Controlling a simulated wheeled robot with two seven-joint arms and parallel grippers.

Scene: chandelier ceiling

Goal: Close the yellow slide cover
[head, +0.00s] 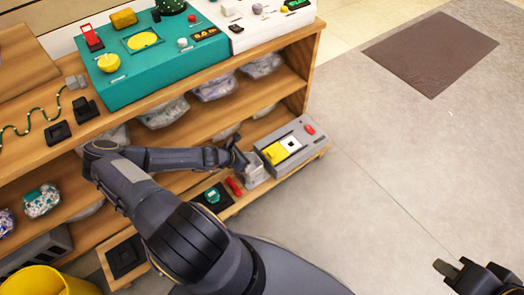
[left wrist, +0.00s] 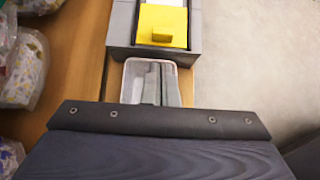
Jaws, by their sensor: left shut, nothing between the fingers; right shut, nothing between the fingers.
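The yellow slide cover (head: 274,153) sits at the near-left end of a slot in a grey box (head: 306,143) on the low shelf. A white patch with a dark mark (head: 291,143) shows uncovered beside it. In the left wrist view the cover (left wrist: 160,16) has a raised yellow knob (left wrist: 161,34) on its near part. My left gripper (head: 242,163) is shut and empty, just left of the cover and apart from its knob; its fingertips are hard to make out. My right gripper (head: 462,272) is shut and empty over the floor at the lower right.
A clear bin (left wrist: 137,70) with grey pieces stands against the box's near end. A red object (head: 234,186) lies left of it. The shelf above holds wrapped packs (head: 214,86), and the top has a teal panel (head: 160,65). Floor to the right is clear around a brown mat (head: 430,52).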

